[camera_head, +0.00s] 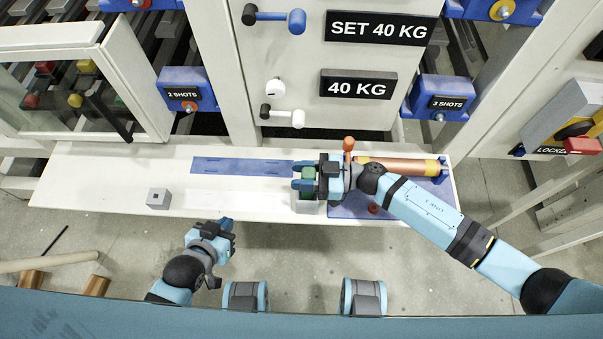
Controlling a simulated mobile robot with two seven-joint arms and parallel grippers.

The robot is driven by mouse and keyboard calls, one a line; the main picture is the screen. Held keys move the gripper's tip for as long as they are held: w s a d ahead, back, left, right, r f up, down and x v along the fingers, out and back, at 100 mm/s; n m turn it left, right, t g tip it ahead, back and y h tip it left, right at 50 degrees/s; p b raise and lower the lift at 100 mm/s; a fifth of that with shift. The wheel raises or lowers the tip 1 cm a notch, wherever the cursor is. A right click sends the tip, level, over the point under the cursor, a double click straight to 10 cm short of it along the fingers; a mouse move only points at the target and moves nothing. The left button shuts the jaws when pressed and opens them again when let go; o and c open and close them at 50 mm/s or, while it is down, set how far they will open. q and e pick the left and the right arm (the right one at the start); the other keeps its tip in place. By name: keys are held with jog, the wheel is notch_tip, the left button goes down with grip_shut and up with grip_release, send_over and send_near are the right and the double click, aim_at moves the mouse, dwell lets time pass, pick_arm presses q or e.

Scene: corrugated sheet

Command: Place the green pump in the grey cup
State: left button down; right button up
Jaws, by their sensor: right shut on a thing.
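The green pump (309,173) is between the fingers of my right gripper (303,175), which is shut on it. The arm and fingers hide much of the pump. A light grey cup (306,207) stands on the white shelf directly below the gripper in the picture. Green shows at the cup's upper edge, but I cannot tell whether the pump is inside it or above it. My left gripper (228,231) is in front of the shelf, apart from everything on it. Its finger gap is too small to make out.
The white shelf (110,185) also holds a small grey cube (158,198), a blue strip (240,166), and a copper cylinder (405,167) on a blue base. A panel with levers and 40 KG signs (358,84) rises behind. The shelf's left part is mostly clear.

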jog(key=o, duration=0.6)
jog(key=shift+f, duration=0.15)
jog(key=shift+c, duration=0.2)
jog(key=o, duration=0.4)
jog(key=shift+o, duration=0.2)
